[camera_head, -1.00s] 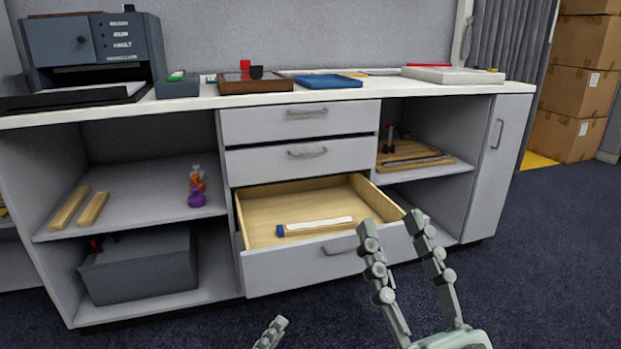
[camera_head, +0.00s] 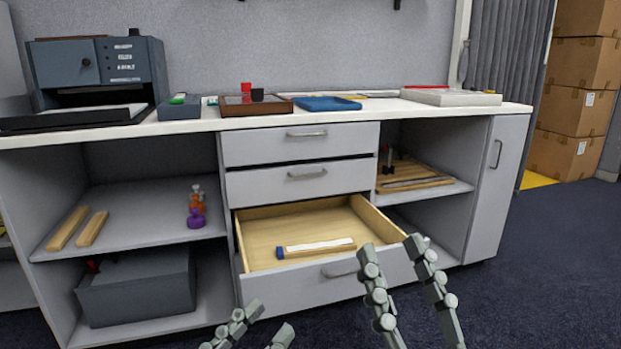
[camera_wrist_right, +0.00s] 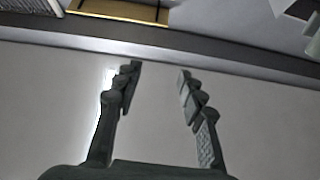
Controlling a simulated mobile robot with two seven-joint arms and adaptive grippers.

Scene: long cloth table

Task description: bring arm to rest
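My right gripper (camera_head: 392,250) is open and empty, in front of the open bottom drawer (camera_head: 300,292). Its two fingers stand apart and overlap the drawer front's right part in the head view. In the right wrist view the same open fingers (camera_wrist_right: 160,68) have nothing between them, with a plain grey panel behind. My left gripper (camera_head: 272,318) shows at the bottom edge of the head view, below the drawer front. Its fingertips are apart and nothing shows between them; its base is cut off.
A blue-and-white stick (camera_head: 318,247) lies in the drawer. The shelf unit holds wooden bars (camera_head: 92,228), coloured figures (camera_head: 196,210) and a grey bin (camera_head: 140,290). The white counter (camera_head: 190,126) carries trays and a device (camera_head: 98,68). Floor (camera_head: 560,270) at right is clear.

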